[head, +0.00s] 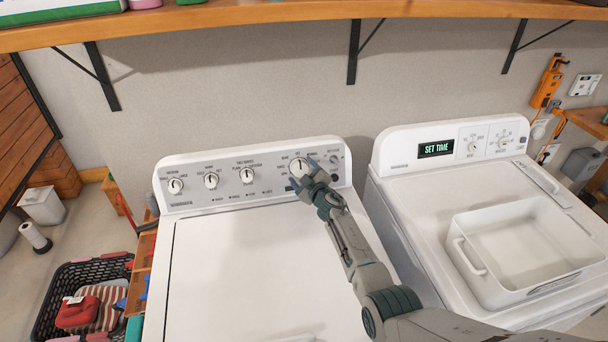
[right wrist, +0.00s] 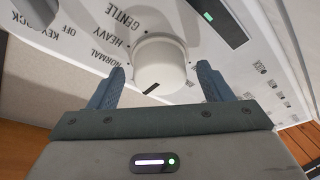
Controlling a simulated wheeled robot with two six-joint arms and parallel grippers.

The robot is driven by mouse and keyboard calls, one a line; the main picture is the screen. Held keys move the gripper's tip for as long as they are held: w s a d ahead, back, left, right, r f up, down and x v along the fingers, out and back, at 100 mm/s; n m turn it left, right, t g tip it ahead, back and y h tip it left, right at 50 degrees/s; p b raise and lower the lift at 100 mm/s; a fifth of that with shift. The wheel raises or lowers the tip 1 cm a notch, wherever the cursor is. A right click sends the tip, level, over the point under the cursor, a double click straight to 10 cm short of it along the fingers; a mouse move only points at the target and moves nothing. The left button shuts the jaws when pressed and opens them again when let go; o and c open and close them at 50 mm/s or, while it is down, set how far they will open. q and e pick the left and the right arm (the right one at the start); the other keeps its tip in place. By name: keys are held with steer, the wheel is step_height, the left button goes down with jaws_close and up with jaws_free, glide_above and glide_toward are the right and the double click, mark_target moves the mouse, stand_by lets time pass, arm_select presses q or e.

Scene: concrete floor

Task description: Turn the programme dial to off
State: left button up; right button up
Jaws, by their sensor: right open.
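The programme dial (head: 298,167) is the large white round knob on the right part of the left washer's control panel (head: 222,185). In the right wrist view the dial (right wrist: 160,62) shows a black mark on its lower edge, with labels NORMAL, HEAVY and GENTLE to its left. OFF and KEY LOCK are printed further left. My right gripper (head: 303,173) is open at the dial. In the right wrist view my right gripper (right wrist: 162,84) has one finger on each side of the dial, with gaps showing. My left gripper is out of view.
Several smaller knobs (head: 211,181) line the panel's left part. A dryer (head: 400,165) with a SET TIME display and a white tub (head: 540,230) on its lid stands right. A wooden shelf (head: 300,17) runs above. A laundry basket (head: 60,285) sits on the floor left.

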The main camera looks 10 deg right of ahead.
steer(key=v, duration=1)
steer(key=shift+s, duration=0.4)
steer(key=shift+d, duration=0.1)
